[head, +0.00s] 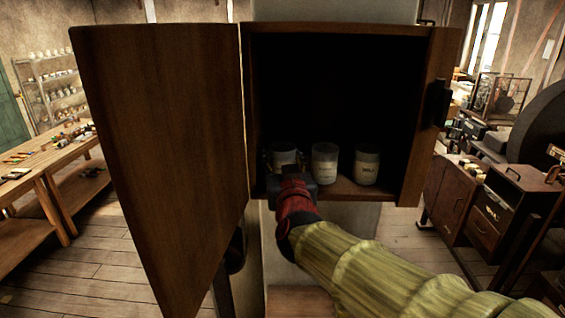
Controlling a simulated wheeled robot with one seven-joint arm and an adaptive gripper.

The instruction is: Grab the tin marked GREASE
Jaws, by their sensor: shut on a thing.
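Three pale tins stand in a row on the floor of an open wooden cabinet (345,188). The left tin (284,156) is partly hidden behind my gripper, and its label cannot be read. The middle tin (325,163) has a small dark label too blurred to read. The right tin (367,165) has a short dark word that I cannot make out surely. My gripper (284,163) reaches into the cabinet from the front and is shut on the left tin. The fingers are mostly dark and hard to see.
The cabinet door (160,140) stands wide open on the left, close to my arm. The right cabinet wall (424,115) bounds the opening. The upper inside is dark. A workbench (60,160) is at far left, and drawer cabinets (495,210) stand at right.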

